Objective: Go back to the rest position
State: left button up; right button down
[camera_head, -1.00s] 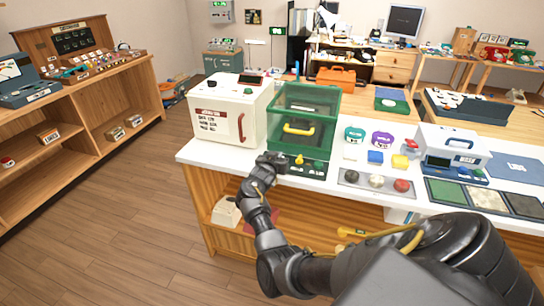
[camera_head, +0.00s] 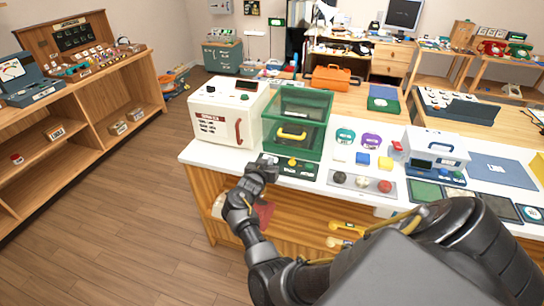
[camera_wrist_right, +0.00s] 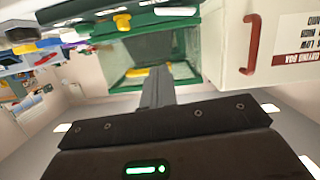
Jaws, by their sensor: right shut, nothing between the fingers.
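My right arm comes in from the lower right in the head view. Its gripper (camera_head: 262,168) is shut and empty, at the counter's front edge by the left end of a dark panel with a yellow knob and green buttons (camera_head: 299,172). In the right wrist view the closed fingers (camera_wrist_right: 158,86) point toward the green see-through box (camera_wrist_right: 188,45), with nothing between them. Whether the fingertips touch the panel is hard to tell. My left gripper is not in view.
On the white counter (camera_head: 330,166) stand a white drying box (camera_head: 212,125), the green box (camera_head: 300,112) and a white-and-blue device (camera_head: 437,147). A tray with three knobs (camera_head: 362,184) lies near the front edge. Open wood floor (camera_head: 130,220) is at left.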

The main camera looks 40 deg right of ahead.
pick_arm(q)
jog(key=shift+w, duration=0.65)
pick_arm(e)
jog(key=shift+w+a, duration=0.15)
jog(key=shift+a, duration=0.3)
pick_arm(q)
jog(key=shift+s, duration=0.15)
